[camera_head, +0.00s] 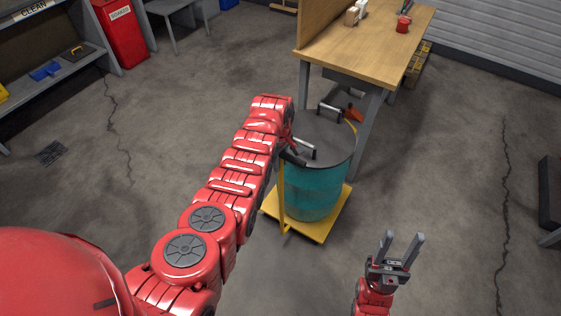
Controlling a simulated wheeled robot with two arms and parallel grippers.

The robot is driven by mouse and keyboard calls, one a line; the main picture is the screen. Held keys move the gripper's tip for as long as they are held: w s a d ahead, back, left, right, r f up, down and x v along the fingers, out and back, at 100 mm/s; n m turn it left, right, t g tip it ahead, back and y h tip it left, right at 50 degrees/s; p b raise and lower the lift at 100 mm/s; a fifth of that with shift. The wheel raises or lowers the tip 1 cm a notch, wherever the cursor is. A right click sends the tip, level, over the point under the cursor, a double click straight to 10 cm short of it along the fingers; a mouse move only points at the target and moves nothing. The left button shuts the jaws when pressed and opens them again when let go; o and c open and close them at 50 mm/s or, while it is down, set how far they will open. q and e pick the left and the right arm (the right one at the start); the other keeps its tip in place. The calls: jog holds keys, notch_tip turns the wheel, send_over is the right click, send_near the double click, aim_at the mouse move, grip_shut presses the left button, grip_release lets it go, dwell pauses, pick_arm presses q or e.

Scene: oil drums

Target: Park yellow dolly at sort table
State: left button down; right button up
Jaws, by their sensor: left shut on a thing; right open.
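The yellow dolly (272,209) stands on the floor close to the near leg of the wooden-topped table (380,52). A teal drum (312,192) with a dark lid (328,128) stands upright on it. A thin yellow post (282,195) rises from the dolly at the drum's left side. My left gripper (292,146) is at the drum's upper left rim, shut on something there. My arm partly hides its fingers, and I cannot tell which part they hold. My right gripper (404,248) is open and empty, in front of the drum to the right, apart from it.
A wooden panel stands on the table's left edge, and a red container (403,25) is on top. A red bin (122,32) and a grey shelf (60,70) are at the upper left. Cracked concrete floor (440,180) is open to the right. A dark object (549,192) stands at the right edge.

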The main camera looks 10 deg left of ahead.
pick_arm(q)
jog(key=shift+w+d+r, duration=0.1)
jog(key=shift+w+r, duration=0.05)
jog(key=shift+w, duration=0.1)
jog(key=c, duration=0.9)
grip_release()
jog(key=o, duration=0.3)
jog(key=shift+w, duration=0.1)
notch_tip(320, 180, up, 10)
jog(key=shift+f+b, duration=0.1)
jog(key=shift+b, duration=0.25)
notch_tip(320, 180, up, 7)
jog(key=p, duration=0.5)
jog(key=shift+s, duration=0.3)
